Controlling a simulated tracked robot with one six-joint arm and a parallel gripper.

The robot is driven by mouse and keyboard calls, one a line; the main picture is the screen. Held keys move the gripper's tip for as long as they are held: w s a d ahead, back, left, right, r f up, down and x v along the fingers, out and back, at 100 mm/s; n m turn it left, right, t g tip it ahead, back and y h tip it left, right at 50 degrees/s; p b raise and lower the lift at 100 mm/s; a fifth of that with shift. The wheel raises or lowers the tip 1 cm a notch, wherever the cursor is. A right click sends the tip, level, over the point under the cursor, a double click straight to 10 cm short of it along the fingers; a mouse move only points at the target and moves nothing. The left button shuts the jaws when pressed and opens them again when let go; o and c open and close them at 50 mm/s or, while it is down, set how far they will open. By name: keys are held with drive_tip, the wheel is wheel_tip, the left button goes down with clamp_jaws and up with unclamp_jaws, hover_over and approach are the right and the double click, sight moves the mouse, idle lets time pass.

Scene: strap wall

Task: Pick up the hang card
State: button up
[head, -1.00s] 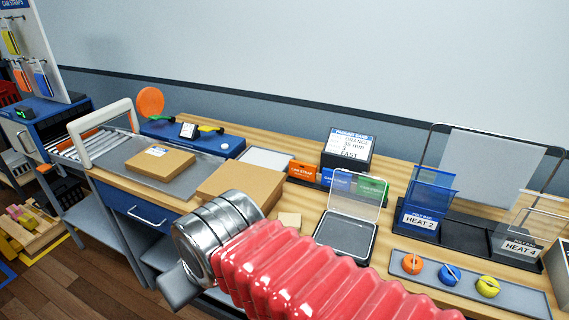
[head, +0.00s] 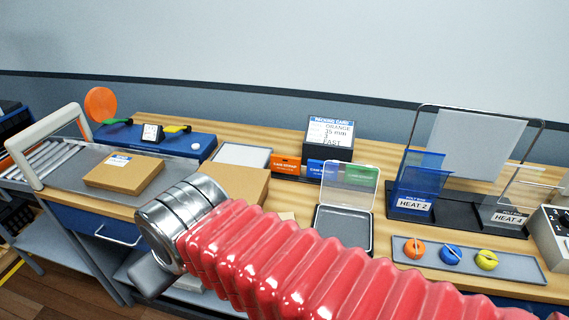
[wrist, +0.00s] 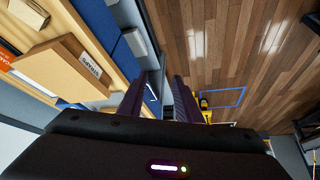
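Three upright cards stand in a dark holder on the wooden bench: an orange card (head: 286,166), a blue card (head: 322,171) and a green card (head: 362,177). The orange one's print looks like "CAR STRAP"; I cannot tell which is the hang card. My gripper (wrist: 160,85) has its two dark fingers apart with nothing between them in the wrist view. It hangs off the bench's front edge, over the floor, away from the cards.
A packing card sign (head: 330,135) stands behind the cards. An open clear-lidded case (head: 343,230), a tray (head: 470,262) with orange, blue and yellow coils, and heat stands (head: 415,190) are to the right. Cardboard boxes (head: 124,174) lie left. The floor (wrist: 230,50) below looks mostly clear.

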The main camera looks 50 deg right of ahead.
drive_tip(key=shift+o, duration=0.5)
drive_tip(key=shift+o, duration=0.5)
drive_tip(key=shift+w+r, duration=0.1)
drive_tip(key=w+d+r+m+g, duration=0.1)
drive_tip(key=w+d+r+m, duration=0.1)
drive_tip(key=w+d+m, duration=0.5)
drive_tip(key=w+d+r+m, duration=0.2)
drive_tip(key=d+m, duration=0.3)
drive_tip(key=d, duration=0.4)
drive_tip(key=w+d+r+m+g, duration=0.1)
drive_tip(key=w+d+m, duration=0.4)
drive_tip(key=d+m, duration=0.15)
drive_tip(key=s+d+f+m, duration=0.1)
drive_tip(key=d+m, duration=0.3)
drive_tip(key=d, duration=0.5)
drive_tip(key=s+d+f+m+y, duration=0.1)
drive_tip(key=d+m, duration=0.3)
drive_tip(key=d, duration=0.6)
drive_tip(key=s+d+f+m, duration=0.2)
drive_tip(key=d+m, duration=0.3)
drive_tip(key=d, duration=0.4)
drive_tip(key=shift+s+d+f+t+y, duration=0.3)
drive_tip(key=shift+d+f+y, duration=0.1)
drive_tip(key=shift+f, duration=0.35)
